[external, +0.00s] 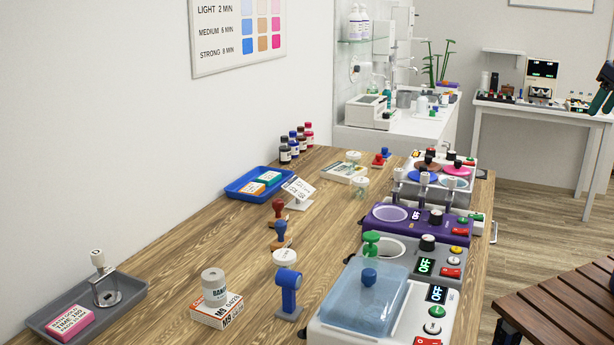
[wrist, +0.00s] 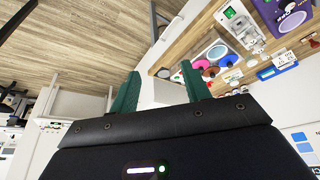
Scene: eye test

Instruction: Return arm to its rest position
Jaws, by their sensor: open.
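My gripper (external: 603,98) shows at the far right edge of the external view, cut off by the frame. Its green fingers point down, in front of the white back table as seen from this camera. In the wrist view my gripper (wrist: 161,82) has its two green fingers spread apart, with nothing held between them. The wrist view is strongly tilted, with the wooden floor at top left and the wooden counter at top right, apart from the fingers. Most of my arm is out of view.
A wooden counter (external: 210,262) carries several lab devices, including a purple bath unit (external: 386,226) and one with a blue lid (external: 366,297). A blue tray (external: 233,192) and a grey tray (external: 128,290) stand along the wall. A brown slatted surface (external: 560,305) is at lower right. Floor (external: 535,215) is clear between.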

